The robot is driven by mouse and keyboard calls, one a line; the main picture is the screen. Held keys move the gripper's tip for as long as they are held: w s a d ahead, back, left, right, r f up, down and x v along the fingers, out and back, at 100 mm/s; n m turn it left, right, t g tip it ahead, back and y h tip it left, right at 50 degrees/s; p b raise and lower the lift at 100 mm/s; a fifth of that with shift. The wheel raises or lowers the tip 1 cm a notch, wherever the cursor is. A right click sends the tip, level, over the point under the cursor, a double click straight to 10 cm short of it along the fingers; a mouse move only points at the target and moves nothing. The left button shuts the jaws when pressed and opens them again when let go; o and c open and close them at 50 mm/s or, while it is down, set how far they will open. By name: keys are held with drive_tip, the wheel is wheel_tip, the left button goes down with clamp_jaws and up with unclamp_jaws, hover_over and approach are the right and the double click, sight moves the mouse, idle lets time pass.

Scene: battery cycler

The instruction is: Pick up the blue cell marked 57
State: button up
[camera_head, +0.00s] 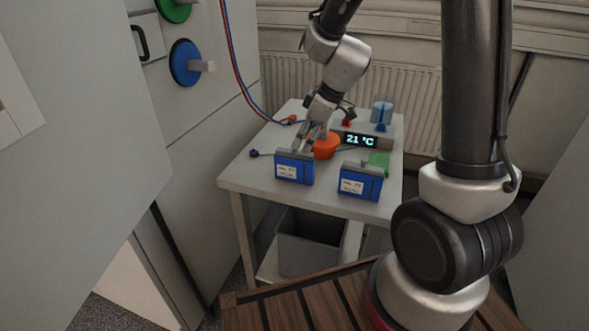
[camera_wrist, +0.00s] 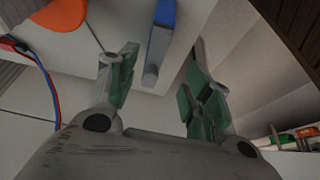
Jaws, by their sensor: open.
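Two blue cells with white labels stand upright on the small white table. The left blue cell (camera_head: 294,170) is under my gripper (camera_head: 300,146), and the right blue cell (camera_head: 361,184) stands apart from it. The label print is too small to read surely, so I cannot tell which is 57. In the wrist view my gripper (camera_wrist: 163,58) is open, with green-padded fingers apart. A blue cell (camera_wrist: 166,12) with a grey top strip shows between and beyond the fingers. I see no grip on it.
An orange round object (camera_head: 325,146) sits right behind the left cell. A display reading 21 °C (camera_head: 360,140), a green block (camera_head: 379,159) and a blue-tinted cup (camera_head: 382,111) are behind. Red and blue cables (camera_head: 239,72) hang at left. The table's front edge (camera_head: 290,199) is close.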

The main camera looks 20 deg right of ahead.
sight(298, 153)
drive_tip(key=x, duration=0.9)
drive_tip(key=shift+w+d+f, duration=0.15)
drive_tip(key=shift+w, duration=0.25)
clamp_jaws()
